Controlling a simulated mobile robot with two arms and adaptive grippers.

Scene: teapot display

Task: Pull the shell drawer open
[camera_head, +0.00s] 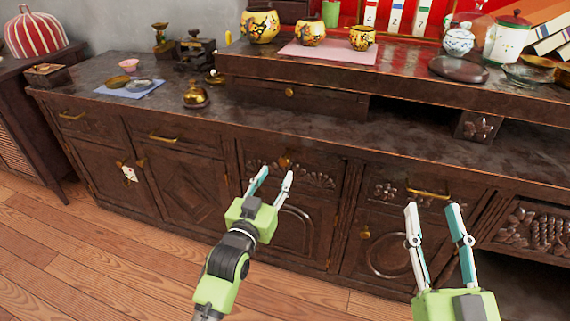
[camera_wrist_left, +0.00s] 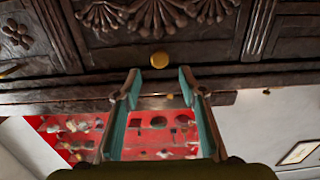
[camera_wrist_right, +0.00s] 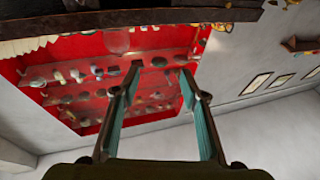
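The shell drawer (camera_head: 313,173) is a dark wooden front with carved shell fans and a round brass knob (camera_head: 285,162). It sits flush in the sideboard. In the left wrist view the shell carving (camera_wrist_left: 158,14) is at the top, with the knob (camera_wrist_left: 159,60) just beyond the fingertips and between them. My left gripper (camera_head: 276,174) is open and empty in front of this drawer; its fingertips (camera_wrist_left: 159,77) appear apart from the knob. My right gripper (camera_head: 432,210) is open and empty in front of the right-hand cabinet section, below a drawer with a brass bar handle (camera_head: 428,193).
The sideboard top (camera_head: 300,125) carries a brass bell (camera_head: 195,96) and a blue cloth with small dishes. A raised shelf behind holds painted teapots (camera_head: 262,25) and jars. A small drawer (camera_head: 300,98) with a knob sits under it. Wooden floor (camera_head: 120,265) is clear at left.

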